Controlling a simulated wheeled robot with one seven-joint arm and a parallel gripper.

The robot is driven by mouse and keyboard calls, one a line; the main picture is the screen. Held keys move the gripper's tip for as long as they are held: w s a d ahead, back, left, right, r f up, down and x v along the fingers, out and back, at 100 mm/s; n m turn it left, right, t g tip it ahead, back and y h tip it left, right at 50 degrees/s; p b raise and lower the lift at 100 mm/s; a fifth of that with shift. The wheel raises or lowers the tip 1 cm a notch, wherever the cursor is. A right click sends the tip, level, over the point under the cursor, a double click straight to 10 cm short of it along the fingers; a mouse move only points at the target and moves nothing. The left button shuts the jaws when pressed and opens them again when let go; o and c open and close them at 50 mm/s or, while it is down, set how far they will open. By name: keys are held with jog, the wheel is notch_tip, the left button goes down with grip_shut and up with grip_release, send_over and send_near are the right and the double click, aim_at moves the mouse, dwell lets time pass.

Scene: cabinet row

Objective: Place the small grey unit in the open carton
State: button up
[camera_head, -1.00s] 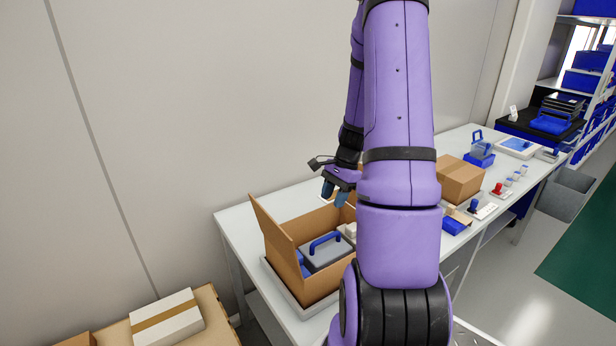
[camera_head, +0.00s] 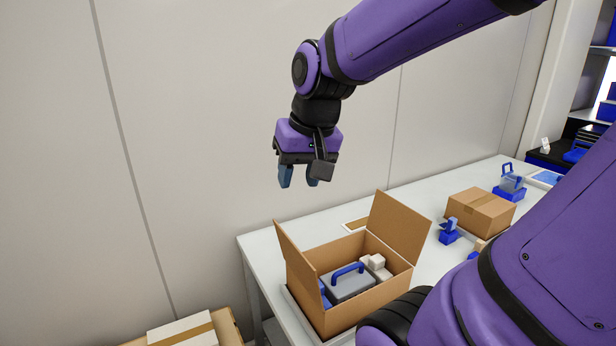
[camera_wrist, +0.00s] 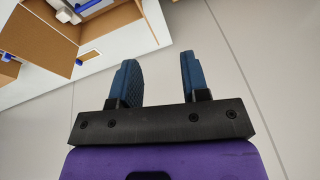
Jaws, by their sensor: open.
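The small grey unit (camera_head: 350,285) with a blue handle on top sits inside the open carton (camera_head: 345,315). White blocks (camera_head: 376,264) lie beside it at the carton's back right, and a blue piece shows at its left. The carton's side flaps stand up. My gripper (camera_head: 298,180) is open and empty, well above the carton's left side and apart from it. In the wrist view its two blue fingers (camera_wrist: 159,78) are spread with nothing between them. Part of the carton (camera_wrist: 110,25) shows there at the upper left.
The carton stands on a light table (camera_head: 262,246) against a pale wall. A closed cardboard box (camera_head: 480,212) and blue items (camera_head: 449,231) stand farther right on the table. A white taped box (camera_head: 185,333) is at the lower left. The space around my gripper is clear.

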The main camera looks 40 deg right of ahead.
jog(key=s+a+r+n+t, duration=0.1)
jog(key=s+a+r+n, duration=0.2)
jog(key=s, duration=0.3)
jog(key=shift+s+a+n+t, duration=0.4)
jog(key=shift+a+n, duration=0.2)
jog(key=shift+n, duration=0.1)
dwell(0.4)
